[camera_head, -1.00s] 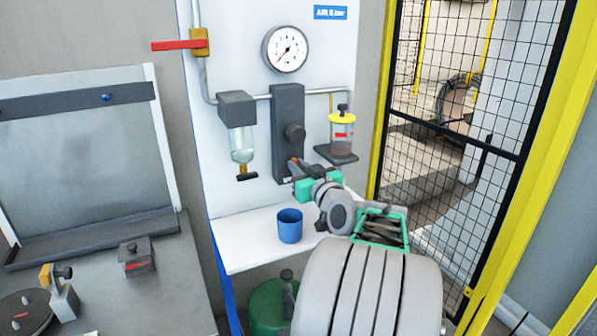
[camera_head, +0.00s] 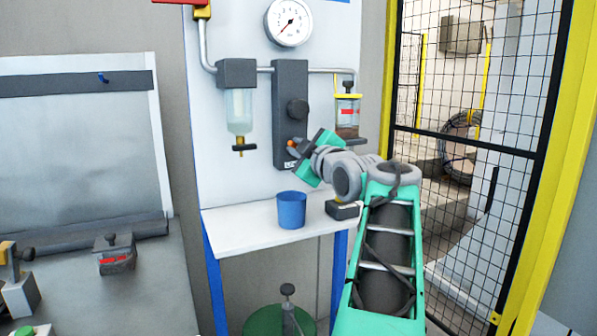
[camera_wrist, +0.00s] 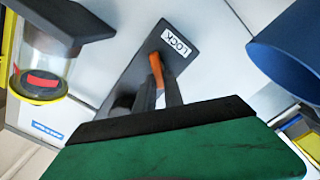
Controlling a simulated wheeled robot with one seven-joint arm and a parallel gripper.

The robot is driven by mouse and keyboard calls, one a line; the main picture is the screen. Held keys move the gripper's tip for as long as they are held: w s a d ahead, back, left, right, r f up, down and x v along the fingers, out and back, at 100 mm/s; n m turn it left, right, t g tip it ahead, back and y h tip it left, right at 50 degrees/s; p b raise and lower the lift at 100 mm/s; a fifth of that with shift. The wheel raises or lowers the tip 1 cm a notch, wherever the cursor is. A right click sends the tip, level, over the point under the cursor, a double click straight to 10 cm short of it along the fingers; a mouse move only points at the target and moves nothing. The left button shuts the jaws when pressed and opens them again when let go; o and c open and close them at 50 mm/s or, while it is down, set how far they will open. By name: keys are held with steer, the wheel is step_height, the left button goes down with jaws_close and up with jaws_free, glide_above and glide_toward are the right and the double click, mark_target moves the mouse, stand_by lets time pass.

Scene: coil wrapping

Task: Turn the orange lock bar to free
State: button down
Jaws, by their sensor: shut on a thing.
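The orange lock bar (camera_wrist: 156,65) sits on the dark upright regulator block (camera_head: 287,90), close to a white LOCK label (camera_wrist: 176,41). My gripper (camera_wrist: 160,90) is shut on the orange bar, its dark fingers on either side of it in the wrist view. In the head view my gripper (camera_head: 294,149) reaches the lower end of the block from the right, and only a little orange shows there. The green gripper body is tilted. The part of the bar between the fingers is hidden.
A blue cup (camera_head: 291,211) stands on the white shelf (camera_head: 235,235) below. A clear bowl (camera_head: 239,108) hangs left of the block and a yellow-topped oiler (camera_head: 347,113) right of it. A gauge (camera_head: 288,22) is above. A mesh fence (camera_head: 470,145) stands at right.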

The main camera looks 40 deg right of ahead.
steer(key=shift+a+f+n+b, duration=0.1)
steer(key=shift+f+n+b, duration=0.05)
steer(key=shift+n+b, duration=1.2)
steer(key=shift+d+f+n+b, duration=0.1)
steer(key=shift+f+n+b, duration=0.1)
steer(key=shift+n+b, duration=1.1)
steer(key=shift+a+f+n+b, duration=0.1)
steer(key=shift+f+n+b, duration=0.05)
steer(key=shift+n+b, duration=1.2)
steer(key=c, duration=1.4)
jaws_free()
steer(key=shift+r, duration=0.1)
steer(key=shift+c, duration=0.2)
steer(key=v, duration=0.7)
steer(key=shift+s, duration=0.35)
